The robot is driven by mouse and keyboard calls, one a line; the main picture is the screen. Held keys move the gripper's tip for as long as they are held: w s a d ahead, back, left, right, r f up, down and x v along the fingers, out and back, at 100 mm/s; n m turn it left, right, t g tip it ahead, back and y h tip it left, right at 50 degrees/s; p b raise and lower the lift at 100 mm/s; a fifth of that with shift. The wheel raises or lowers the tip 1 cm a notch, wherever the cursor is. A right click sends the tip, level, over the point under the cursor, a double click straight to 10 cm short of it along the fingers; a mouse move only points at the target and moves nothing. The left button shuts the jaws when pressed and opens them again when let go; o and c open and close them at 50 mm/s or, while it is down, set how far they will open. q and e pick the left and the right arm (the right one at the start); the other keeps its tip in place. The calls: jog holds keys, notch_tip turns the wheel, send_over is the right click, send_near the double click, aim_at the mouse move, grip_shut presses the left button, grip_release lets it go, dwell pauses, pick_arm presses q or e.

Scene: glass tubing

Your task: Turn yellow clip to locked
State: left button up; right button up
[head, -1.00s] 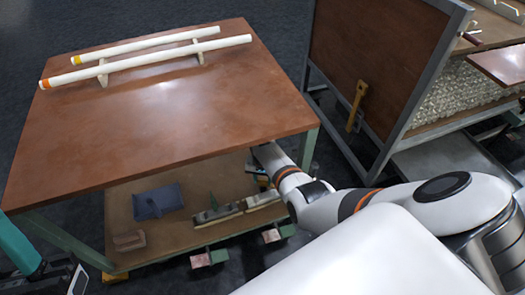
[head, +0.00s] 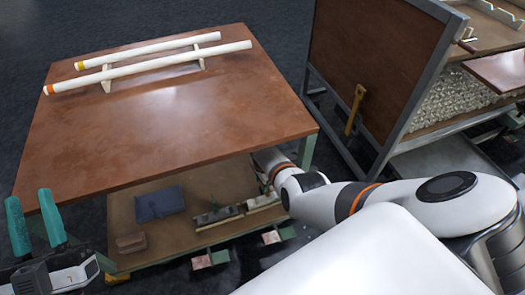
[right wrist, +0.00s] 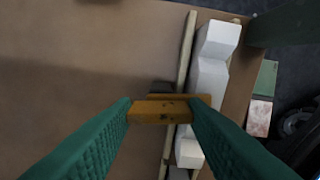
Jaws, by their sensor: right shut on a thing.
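The yellow clip (right wrist: 160,116) sits between the fingertips of my right gripper (right wrist: 164,103), which is shut on it. It lies across a thin pale rail beside a white block on the table's lower shelf. Whether it is locked cannot be told. In the head view my right arm reaches to the lower shelf's right end, below the tabletop's edge, and the clip cannot be made out there. My left gripper (head: 31,200) is at the lower left of the head view, its teal fingers apart and empty, near the tabletop's front left corner.
Two white tubes with coloured ends (head: 150,66) rest on supports on the brown tabletop (head: 170,125). The lower shelf holds a blue folded thing (head: 159,203), a brown block (head: 131,242) and dark-and-pale fixtures. A cart with a brown panel (head: 365,60) stands right.

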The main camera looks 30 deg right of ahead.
jog(key=shift+m, duration=0.7)
jog(key=o, duration=1)
